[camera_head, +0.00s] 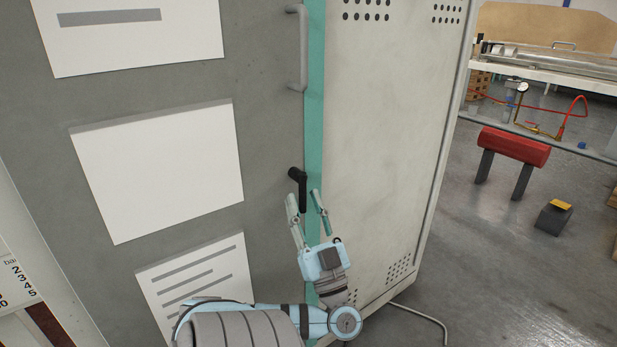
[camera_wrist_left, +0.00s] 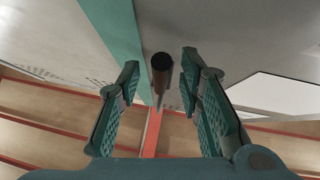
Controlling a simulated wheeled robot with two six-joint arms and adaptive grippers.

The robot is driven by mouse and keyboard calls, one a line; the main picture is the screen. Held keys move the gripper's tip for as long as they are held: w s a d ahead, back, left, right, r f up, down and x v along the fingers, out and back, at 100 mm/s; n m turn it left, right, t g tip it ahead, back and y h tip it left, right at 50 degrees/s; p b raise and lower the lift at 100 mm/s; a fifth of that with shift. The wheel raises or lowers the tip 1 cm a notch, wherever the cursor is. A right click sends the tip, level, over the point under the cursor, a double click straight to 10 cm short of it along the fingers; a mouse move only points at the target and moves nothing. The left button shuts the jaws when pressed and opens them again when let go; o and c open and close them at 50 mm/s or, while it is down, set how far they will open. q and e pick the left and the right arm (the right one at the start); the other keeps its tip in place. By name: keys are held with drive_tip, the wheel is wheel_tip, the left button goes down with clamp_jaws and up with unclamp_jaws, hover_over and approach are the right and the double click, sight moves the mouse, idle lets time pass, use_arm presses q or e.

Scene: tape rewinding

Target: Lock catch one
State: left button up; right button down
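The black catch lever (camera_head: 298,176) is on the grey cabinet door beside the teal edge strip, its handle pointing down. My left gripper (camera_head: 304,195) is just below and around it, with its two fingers apart. In the left wrist view the dark lever (camera_wrist_left: 161,72) shows end-on between the fingers of my open left gripper (camera_wrist_left: 158,78), with gaps on both sides. No clear contact shows. My right gripper is in neither view.
A grey pull handle (camera_head: 302,48) stands out from the door above the lever. White panels (camera_head: 160,170) are on the door to the left. The pale cabinet side (camera_head: 385,150) is right of the teal strip (camera_head: 315,110). A red-topped stand (camera_head: 514,146) is on the floor farther right.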

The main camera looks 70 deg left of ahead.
use_arm(q)
drive_tip(key=v, duration=1.2)
drive_tip(key=shift+w+m, duration=0.1)
drive_tip(key=shift+m, duration=0.2)
